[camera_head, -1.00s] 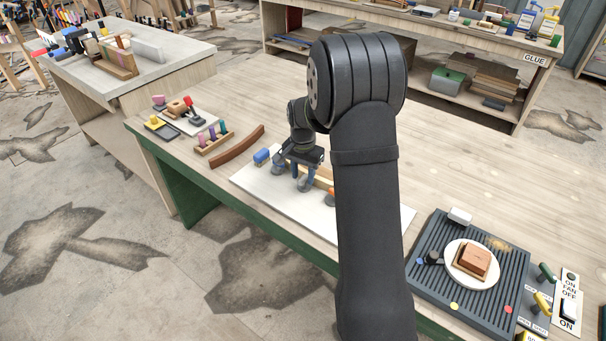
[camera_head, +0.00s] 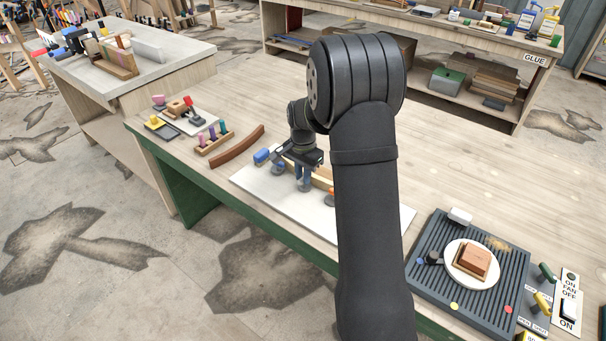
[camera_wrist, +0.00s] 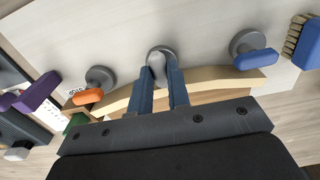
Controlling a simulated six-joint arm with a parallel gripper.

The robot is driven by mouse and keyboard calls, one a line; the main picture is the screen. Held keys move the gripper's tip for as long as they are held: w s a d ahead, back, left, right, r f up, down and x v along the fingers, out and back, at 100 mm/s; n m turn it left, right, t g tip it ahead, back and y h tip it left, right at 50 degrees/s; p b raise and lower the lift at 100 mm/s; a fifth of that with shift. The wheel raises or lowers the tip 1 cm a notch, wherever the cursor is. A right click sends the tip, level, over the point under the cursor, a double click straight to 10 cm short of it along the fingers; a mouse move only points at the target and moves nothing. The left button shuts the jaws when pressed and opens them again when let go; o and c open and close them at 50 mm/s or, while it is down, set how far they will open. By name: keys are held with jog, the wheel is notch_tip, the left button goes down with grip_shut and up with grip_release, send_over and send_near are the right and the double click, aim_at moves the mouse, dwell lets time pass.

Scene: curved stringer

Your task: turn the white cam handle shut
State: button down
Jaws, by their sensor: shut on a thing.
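The white cam handle (camera_wrist: 157,66) sits on a round grey base beside the curved light-wood strip (camera_wrist: 205,78) in the wrist view. My gripper (camera_wrist: 166,72) has its two blue fingers on either side of the handle, shut on it. In the head view my gripper (camera_head: 303,184) is low over the white board (camera_head: 262,187), and the white handle cannot be made out there. An orange cam handle (camera_wrist: 88,96) lies to the left and a blue cam handle (camera_wrist: 256,59) to the right, each on a grey base.
A purple handle (camera_wrist: 40,91) is at the far left of the wrist view, and a brush with a blue back (camera_wrist: 307,43) at the right. A dark ribbed tray (camera_head: 433,270) with a white plate stands to the right. A brown curved strip (camera_head: 238,147) lies left of the board.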

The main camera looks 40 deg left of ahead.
jog(key=c, duration=1.4)
grip_release()
jog(key=shift+o, duration=0.2)
notch_tip(320, 180, up, 18)
jog(key=shift+f, duration=0.25)
jog(key=shift+f, duration=0.1)
notch_tip(320, 180, down, 17)
jog(key=shift+f, duration=0.15)
